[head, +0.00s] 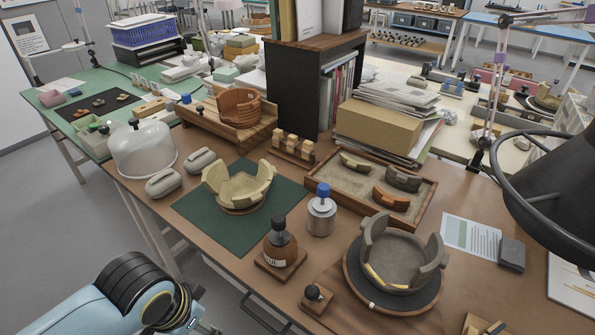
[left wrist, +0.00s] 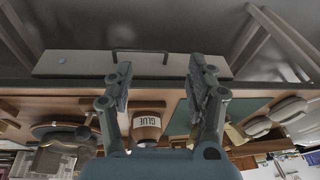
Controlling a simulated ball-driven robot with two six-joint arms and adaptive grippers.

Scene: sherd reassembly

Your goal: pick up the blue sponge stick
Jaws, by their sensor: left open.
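A small pale wooden piece with a dark blue-black part (head: 480,325) lies at the bottom right edge of the head view, partly cut off. It may be the blue sponge stick, but I cannot tell for sure. My left gripper (left wrist: 161,76) is open and empty in the left wrist view, its two fingers apart. The brown glue bottle (left wrist: 147,125) shows between and beyond them, apart from both. In the head view my left arm is at the bottom left, short of the table, with the gripper mostly cut off. My right gripper is not in view.
The glue bottle (head: 280,245), a blue-topped metal jar (head: 321,215) and a small dark-knobbed block (head: 315,297) stand near the front. A grey broken bowl (head: 395,262) sits on a round stand. A cream broken bowl (head: 238,187) is on a green mat (head: 200,222). A black shade overhangs the right.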

